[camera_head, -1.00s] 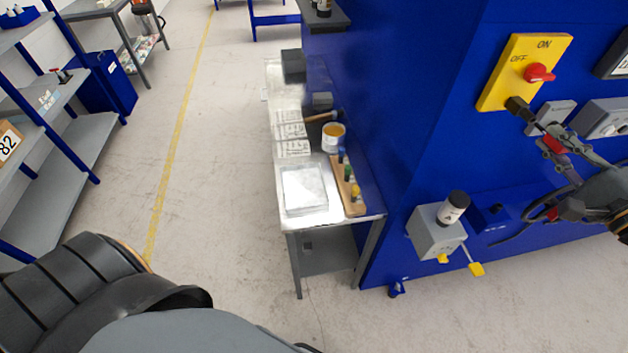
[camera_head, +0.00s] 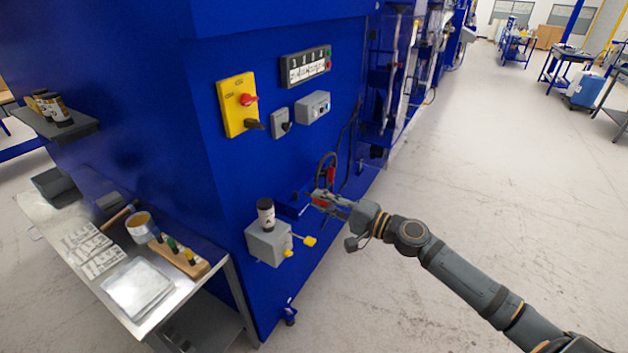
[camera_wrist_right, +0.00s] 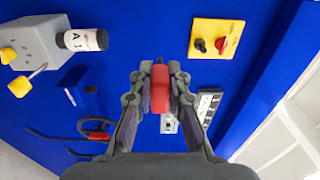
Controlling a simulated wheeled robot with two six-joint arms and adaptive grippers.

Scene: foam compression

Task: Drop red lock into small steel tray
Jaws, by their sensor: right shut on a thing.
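The red lock (camera_wrist_right: 160,88) is clamped between the fingertips of my right gripper (camera_wrist_right: 158,80) in the right wrist view. In the head view my right gripper (camera_head: 325,199) is in front of the blue machine, to the right of the grey box, and only a little red shows at its fingers. The small steel tray (camera_head: 138,287) is a shallow, square, empty tray near the front end of the side table. It is well to the left of my right gripper and lower. My left gripper is not in view.
The metal side table (camera_head: 55,217) also holds printed sheets, a can (camera_head: 139,228) and a wooden rack (camera_head: 190,262). A grey box (camera_head: 268,246) with a bottle and yellow knobs juts from the blue machine (camera_head: 175,120) between gripper and table.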

